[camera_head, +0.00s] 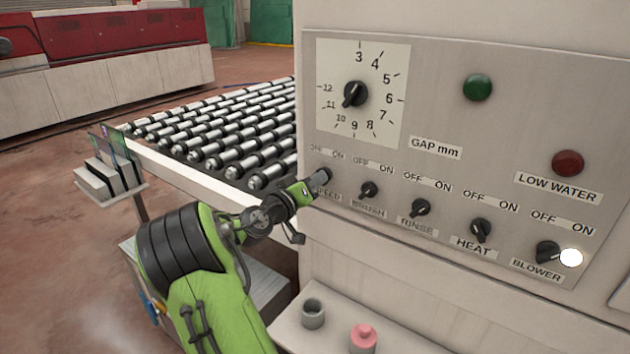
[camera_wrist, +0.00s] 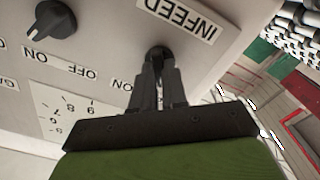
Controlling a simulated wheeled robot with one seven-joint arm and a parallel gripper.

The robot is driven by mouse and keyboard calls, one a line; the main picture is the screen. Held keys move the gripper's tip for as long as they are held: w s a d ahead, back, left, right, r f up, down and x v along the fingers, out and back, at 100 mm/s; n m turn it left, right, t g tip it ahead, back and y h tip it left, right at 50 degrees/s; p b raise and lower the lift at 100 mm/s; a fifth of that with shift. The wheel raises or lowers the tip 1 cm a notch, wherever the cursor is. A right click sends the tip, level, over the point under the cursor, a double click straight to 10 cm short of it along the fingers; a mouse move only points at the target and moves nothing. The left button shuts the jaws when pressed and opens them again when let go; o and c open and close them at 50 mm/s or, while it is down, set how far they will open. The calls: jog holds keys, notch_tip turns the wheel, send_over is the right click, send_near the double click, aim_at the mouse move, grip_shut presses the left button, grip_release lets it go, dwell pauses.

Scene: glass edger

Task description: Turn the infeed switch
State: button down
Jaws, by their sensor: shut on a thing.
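The infeed switch (camera_wrist: 158,51) is a small dark round knob on the grey control panel, beside the INFEED label (camera_wrist: 187,14) in the wrist view. My gripper (camera_wrist: 160,68) is shut on this knob, its two dark fingers closed around it and hiding most of it. In the head view my gripper (camera_head: 318,180) reaches the panel from the left at the leftmost switch of the lower row. It covers part of the label there and hides the knob's pointer, so I cannot tell its setting. ON and OFF marks stand above the switches.
The brush (camera_head: 369,190), rinse (camera_head: 420,208), heat (camera_head: 480,230) and blower (camera_head: 546,252) switches run rightward. Above are a gap dial (camera_head: 354,94), a green button (camera_head: 478,87) and a red lamp (camera_head: 567,162). A roller conveyor (camera_head: 225,130) lies left; a ledge (camera_head: 385,340) juts out below.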

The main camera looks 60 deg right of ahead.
jog(key=shift+f, duration=0.1)
jog(key=c, duration=1.2)
grip_release()
jog(key=shift+o, duration=0.2)
jog(key=w+a, duration=0.2)
jog(key=a, duration=1.3)
jog(key=shift+w+a+b, duration=0.3)
jog(key=shift+a+b, duration=0.05)
jog(key=shift+b, duration=0.1)
